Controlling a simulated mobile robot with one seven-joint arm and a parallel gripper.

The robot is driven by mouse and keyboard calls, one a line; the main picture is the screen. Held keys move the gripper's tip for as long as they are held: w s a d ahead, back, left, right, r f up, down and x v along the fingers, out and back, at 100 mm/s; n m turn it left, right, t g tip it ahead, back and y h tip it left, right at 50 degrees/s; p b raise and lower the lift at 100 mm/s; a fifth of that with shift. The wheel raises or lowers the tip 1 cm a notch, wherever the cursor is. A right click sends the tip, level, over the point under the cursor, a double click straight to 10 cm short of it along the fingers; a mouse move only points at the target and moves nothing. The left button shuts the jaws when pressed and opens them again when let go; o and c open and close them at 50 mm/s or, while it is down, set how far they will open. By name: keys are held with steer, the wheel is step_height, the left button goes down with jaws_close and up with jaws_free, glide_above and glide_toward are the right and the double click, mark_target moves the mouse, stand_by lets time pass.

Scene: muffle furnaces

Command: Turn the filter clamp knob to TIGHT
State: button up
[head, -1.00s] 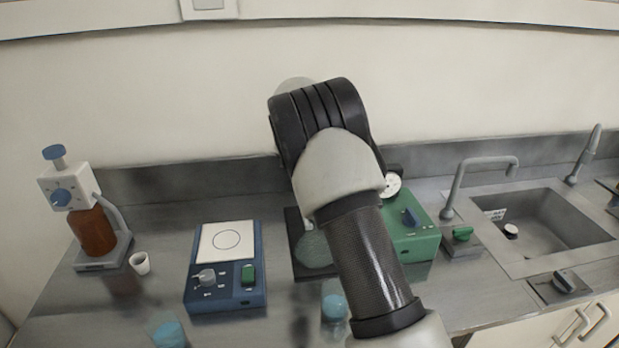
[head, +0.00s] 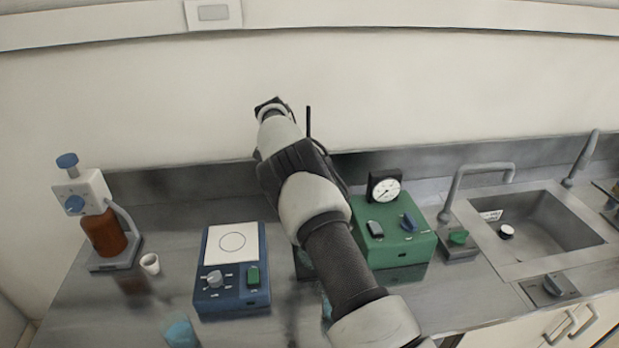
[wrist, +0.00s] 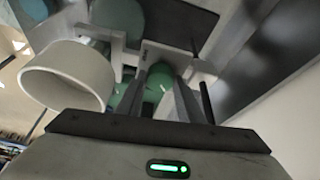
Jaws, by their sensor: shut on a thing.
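My gripper (wrist: 160,100) shows in the wrist view, its two fingers closed on a green, rounded thing (wrist: 158,82) in front of a pale grey block (wrist: 180,55). The green thing looks like the filter clamp knob, but the fingers cover much of it. I cannot read a TIGHT mark or the knob's angle. A white, open-ended cup or funnel (wrist: 68,78) is just left of the fingers. In the head view my arm hides the gripper and the clamp.
A blue stirrer (head: 232,302) stands left of my arm, with a bottle dispenser (head: 85,190) and small white cup (head: 150,264) farther left. A green pump box (head: 400,245) with a gauge (head: 384,188) is close right of my arm. A sink (head: 540,225) lies farther right.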

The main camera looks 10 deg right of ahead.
steer(key=shift+m+p, duration=0.35)
steer(key=shift+m, duration=0.25)
steer(key=o, duration=0.8)
steer(key=shift+r, duration=0.1)
